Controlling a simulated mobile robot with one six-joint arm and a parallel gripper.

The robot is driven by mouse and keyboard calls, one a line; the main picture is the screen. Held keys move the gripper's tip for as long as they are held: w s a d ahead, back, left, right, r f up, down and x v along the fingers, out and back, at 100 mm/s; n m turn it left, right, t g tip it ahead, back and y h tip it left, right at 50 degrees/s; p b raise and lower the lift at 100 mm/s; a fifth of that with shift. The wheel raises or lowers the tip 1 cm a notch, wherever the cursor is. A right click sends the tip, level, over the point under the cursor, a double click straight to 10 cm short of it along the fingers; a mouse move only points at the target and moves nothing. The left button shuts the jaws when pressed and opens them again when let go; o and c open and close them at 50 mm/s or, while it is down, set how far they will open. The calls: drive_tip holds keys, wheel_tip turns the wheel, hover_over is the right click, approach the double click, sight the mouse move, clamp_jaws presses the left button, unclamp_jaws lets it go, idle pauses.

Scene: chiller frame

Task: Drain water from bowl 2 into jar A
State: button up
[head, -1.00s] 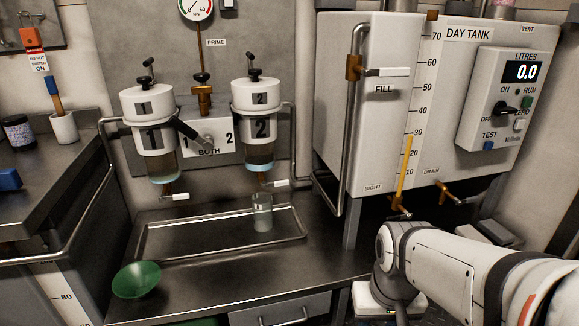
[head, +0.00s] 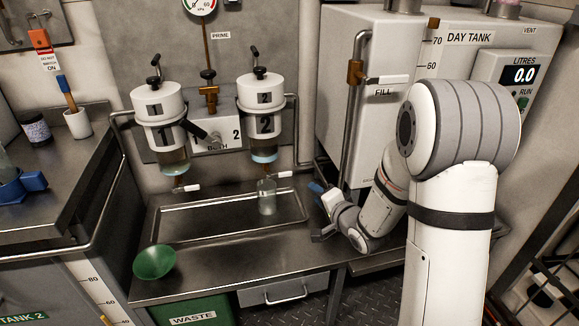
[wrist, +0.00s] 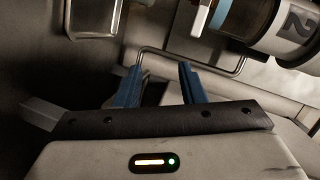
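Bowl 2 (head: 265,122) hangs on the back panel, with a thin bluish layer at its bottom. Its drain tap has a white lever (head: 284,174) below it. A clear glass jar (head: 267,198) stands upright in the tray under bowl 2; I see no letter on it. My gripper (head: 317,190) is right of the jar, touching neither jar nor lever. Its blue fingers (wrist: 160,82) are apart and empty.
The steel tray (head: 190,238) has free room left of the jar. Bowl 1 (head: 160,125) hangs to the left. A green funnel-like dish (head: 154,262) sits at the front left counter. A vertical pipe (head: 352,130) and the day tank (head: 337,80) stand close by on the right.

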sight(288, 175)
drive_tip(key=w+a+y, duration=0.1)
drive_tip(key=a, duration=0.1)
drive_tip(key=w+a+r+m+y, duration=0.1)
drive_tip(key=w+a, duration=0.1)
drive_tip(key=a, duration=0.1)
drive_tip(key=w+a+r+t+y, duration=0.1)
drive_tip(key=w+a, duration=0.1)
drive_tip(key=a, duration=0.1)
drive_tip(key=shift+w+m+y+b, duration=0.25)
drive_tip(key=shift+m+y+b, duration=0.05)
drive_tip(key=shift+m, duration=0.1)
drive_tip(key=shift+c, duration=0.4)
clamp_jaws()
